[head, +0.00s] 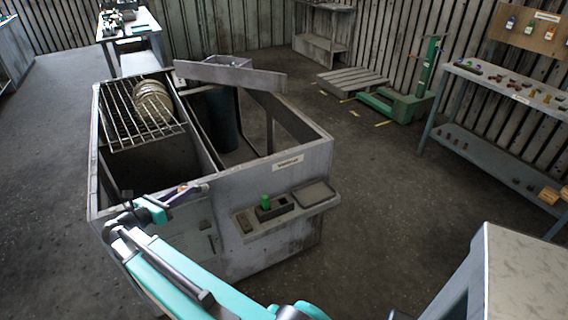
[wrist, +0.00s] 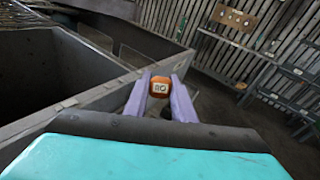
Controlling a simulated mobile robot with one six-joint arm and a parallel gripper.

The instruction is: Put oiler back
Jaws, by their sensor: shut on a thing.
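My gripper (wrist: 160,90) has two purple fingers, shut on a small orange block-like thing (wrist: 160,86) with a pale, dark-marked label. I cannot tell for sure whether this is the oiler. In the head view my gripper (head: 190,194) is above the near left part of the grey housing (head: 240,190), and the held thing cannot be made out there. A green-topped thing (head: 265,202) stands upright in a dark holder on the housing's front ledge (head: 290,210), to the right of my gripper.
A shallow tray (head: 315,193) is on the same ledge. The open housing has raised walls and a wire rack (head: 130,110) holding round parts. A shelf bench (head: 510,90) with small items and a pegboard (head: 530,28) stand at right. A pale-topped cabinet (head: 515,275) is near right.

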